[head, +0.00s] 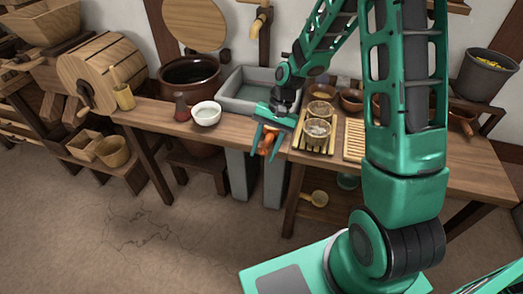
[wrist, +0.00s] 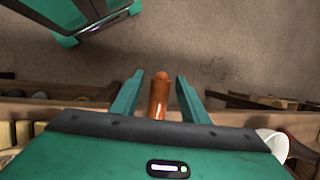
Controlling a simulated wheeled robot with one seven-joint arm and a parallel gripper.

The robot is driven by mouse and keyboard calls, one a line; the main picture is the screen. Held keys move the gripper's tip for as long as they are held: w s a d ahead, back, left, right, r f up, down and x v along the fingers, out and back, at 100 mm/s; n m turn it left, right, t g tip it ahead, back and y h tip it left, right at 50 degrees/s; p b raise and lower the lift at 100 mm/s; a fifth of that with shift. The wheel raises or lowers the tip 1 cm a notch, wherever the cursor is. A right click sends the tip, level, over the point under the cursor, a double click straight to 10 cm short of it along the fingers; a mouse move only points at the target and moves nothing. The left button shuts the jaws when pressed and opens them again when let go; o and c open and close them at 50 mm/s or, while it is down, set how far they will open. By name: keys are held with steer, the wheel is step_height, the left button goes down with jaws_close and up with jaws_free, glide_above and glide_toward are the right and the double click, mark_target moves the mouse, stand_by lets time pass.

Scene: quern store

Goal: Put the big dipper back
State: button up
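My gripper (head: 268,152) hangs over the front edge of the wooden bench, pointing down. A smooth orange-brown rod-like piece (wrist: 158,97) lies between its fingers; it also shows in the head view (head: 268,143). In the wrist view the fingers stand apart with a gap on each side of the piece, so the gripper looks open around it. I cannot tell whether it is a dipper's handle. A pale round dipper (head: 319,198) lies on the low shelf under the bench. A bamboo dipper-like piece (head: 260,21) is at the wall. Which is the big dipper I cannot tell.
A grey stone basin (head: 238,102) and dark brown pot (head: 190,72) are behind. The floor in front is clear.

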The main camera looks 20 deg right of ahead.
steer(key=v, duration=1.2)
steer(key=s+d+r+t+h, duration=0.1)
steer(key=s+d+r+h, duration=0.1)
steer(key=s+d+r, duration=0.4)
steer(key=s+d+r+h, duration=0.1)
steer(key=s+d, duration=0.4)
steer(key=s, duration=0.3)
steer(key=s+d+h, duration=0.1)
steer(key=s+d, duration=0.2)
steer(key=s, duration=1.1)
steer(key=shift+d+r+n+t, duration=0.3)
steer(key=shift+r+t, duration=0.1)
steer(key=shift+r, duration=0.05)
steer(key=shift+w+f, duration=0.25)
steer(key=shift+w, duration=0.3)
